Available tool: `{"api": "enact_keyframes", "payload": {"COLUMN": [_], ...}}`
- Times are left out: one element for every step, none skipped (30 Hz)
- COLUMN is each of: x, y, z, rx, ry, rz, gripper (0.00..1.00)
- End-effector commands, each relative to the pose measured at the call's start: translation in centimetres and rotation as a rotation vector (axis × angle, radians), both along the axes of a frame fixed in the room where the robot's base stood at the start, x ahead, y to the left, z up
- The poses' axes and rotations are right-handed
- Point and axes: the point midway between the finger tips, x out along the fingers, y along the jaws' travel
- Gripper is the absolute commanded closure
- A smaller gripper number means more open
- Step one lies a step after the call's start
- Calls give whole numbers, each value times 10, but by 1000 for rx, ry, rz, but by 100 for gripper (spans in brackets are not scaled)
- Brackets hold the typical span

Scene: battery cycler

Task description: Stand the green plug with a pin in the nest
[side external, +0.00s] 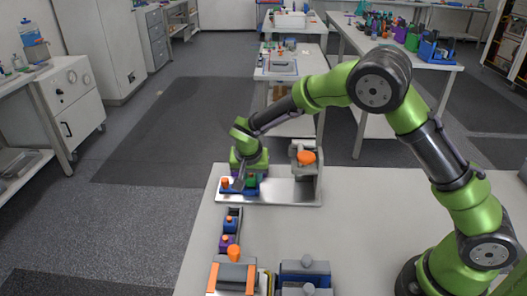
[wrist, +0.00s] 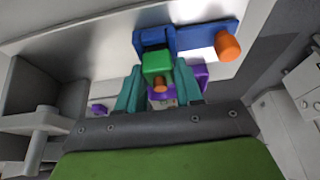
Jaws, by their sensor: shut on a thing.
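An orange knob (wrist: 228,46) stands at the nest's right end in the wrist view. A metal plate (side external: 285,190) carries a grey bracket with an orange knob (side external: 306,157). Blue and purple blocks (side external: 229,240) stand nearer on the table. The table's right middle is clear.

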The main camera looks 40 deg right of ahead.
Motion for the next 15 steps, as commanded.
{"api": "enact_keyframes", "payload": {"x": [0, 0, 0, 0, 0, 0, 0, 0, 0, 0, 0, 0, 0, 0, 0], "y": [0, 0, 0, 0, 0, 0, 0, 0, 0, 0, 0, 0, 0, 0, 0], "z": [-1, -1, -2, -1, -1, -1, -1, -1, -1, -1, -1, -1, -1, -1, -1], "rx": [0, 0, 0, 0, 0, 0, 0, 0, 0, 0, 0, 0, 0, 0, 0], "ry": [0, 0, 0, 0, 0, 0, 0, 0, 0, 0, 0, 0, 0, 0, 1], "rz": [0, 0, 0, 0, 0, 0, 0, 0, 0, 0, 0, 0, 0, 0, 0], "gripper": [95, 95, 61, 57, 52, 46, 42, 37, 35, 35, 35, 35, 35, 35, 35]}}
